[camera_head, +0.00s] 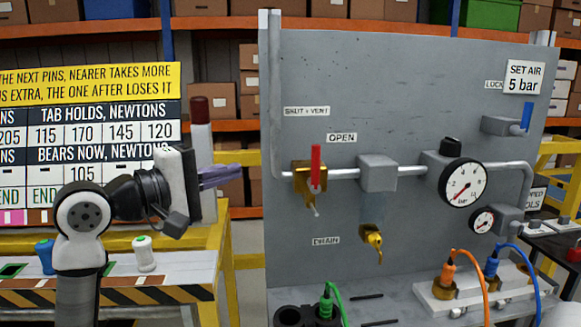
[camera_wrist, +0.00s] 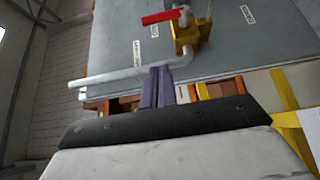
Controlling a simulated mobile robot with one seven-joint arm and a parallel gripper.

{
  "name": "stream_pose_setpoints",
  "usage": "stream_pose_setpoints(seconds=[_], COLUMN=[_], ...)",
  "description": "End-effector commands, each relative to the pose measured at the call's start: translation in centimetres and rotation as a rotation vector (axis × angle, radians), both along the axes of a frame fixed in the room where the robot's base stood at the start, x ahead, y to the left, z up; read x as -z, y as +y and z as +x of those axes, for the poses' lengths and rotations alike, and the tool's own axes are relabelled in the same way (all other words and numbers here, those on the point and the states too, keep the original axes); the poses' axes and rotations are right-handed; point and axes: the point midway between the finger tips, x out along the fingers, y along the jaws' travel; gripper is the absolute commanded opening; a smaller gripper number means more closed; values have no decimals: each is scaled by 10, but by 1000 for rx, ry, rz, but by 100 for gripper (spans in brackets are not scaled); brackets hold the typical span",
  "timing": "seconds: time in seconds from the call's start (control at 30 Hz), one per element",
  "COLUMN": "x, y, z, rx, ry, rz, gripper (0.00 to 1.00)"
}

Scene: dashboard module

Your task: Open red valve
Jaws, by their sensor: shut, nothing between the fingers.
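The red valve handle (camera_head: 316,165) stands upright, crosswise to the horizontal pipe, on a brass valve body (camera_head: 301,180) on the grey panel. An OPEN label (camera_head: 341,138) is above it, and a SHUT = VENT label (camera_head: 306,111) is to its upper left. My gripper (camera_head: 238,173) is left of the panel's edge, at about the valve's height in the picture, with its purple fingers shut and empty. In the wrist view, the fingers (camera_wrist: 159,72) point toward the pipe, and the red handle (camera_wrist: 164,17) and brass body (camera_wrist: 188,36) show beyond them, apart from the fingertips.
The pipe (camera_head: 340,173) runs right from the valve to a grey block (camera_head: 378,172) and a pressure gauge (camera_head: 463,184). A brass drain fitting (camera_head: 372,238) hangs below the block. Hoses cross the lower right. Left of the panel is a yellow-framed bench (camera_head: 209,240).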

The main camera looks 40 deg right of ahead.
Motion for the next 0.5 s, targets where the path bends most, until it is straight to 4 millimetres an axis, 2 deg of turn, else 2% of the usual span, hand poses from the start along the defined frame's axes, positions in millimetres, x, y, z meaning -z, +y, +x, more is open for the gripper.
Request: stream_pose_setpoints(seconds=[0.33,0.5], x=[0,-2], y=[-2,-18], z=[0,0], rx=[0,3], ry=[-2,0], rz=[2,1], gripper=[0,0])
